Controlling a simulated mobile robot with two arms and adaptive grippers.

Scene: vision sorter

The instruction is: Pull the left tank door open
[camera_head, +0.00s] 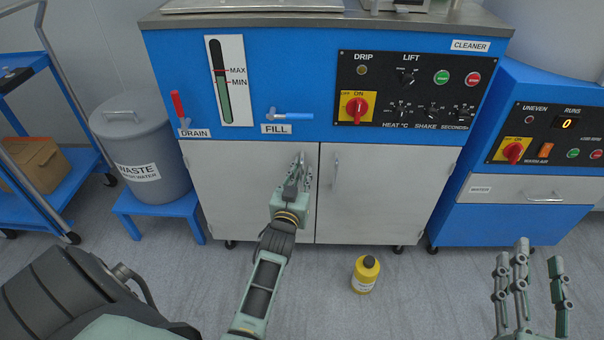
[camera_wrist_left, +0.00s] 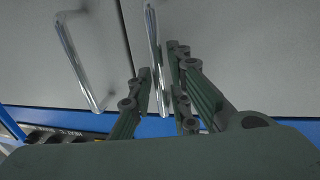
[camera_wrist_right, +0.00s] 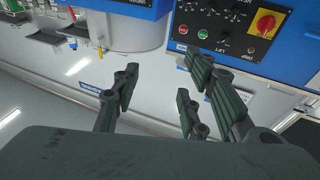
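The left tank door (camera_head: 245,190) is a pale grey panel under the FILL label and looks closed, flush with the right door (camera_head: 385,190). Its upright metal handle (camera_wrist_left: 153,45) sits near the seam between the doors. My left gripper (camera_head: 300,180) is at this handle. The gripper hides part of the handle in the head view. My right gripper (camera_wrist_right: 160,85) is open and empty, away from the doors; in the head view it shows at lower right (camera_head: 528,270).
The right door's handle (camera_head: 335,174) is close beside my left gripper. A yellow bottle (camera_head: 365,274) stands on the floor before the right door. A grey waste bin (camera_head: 145,150) on a blue stool (camera_head: 160,207) stands left of the cabinet. The floor before the left door looks clear.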

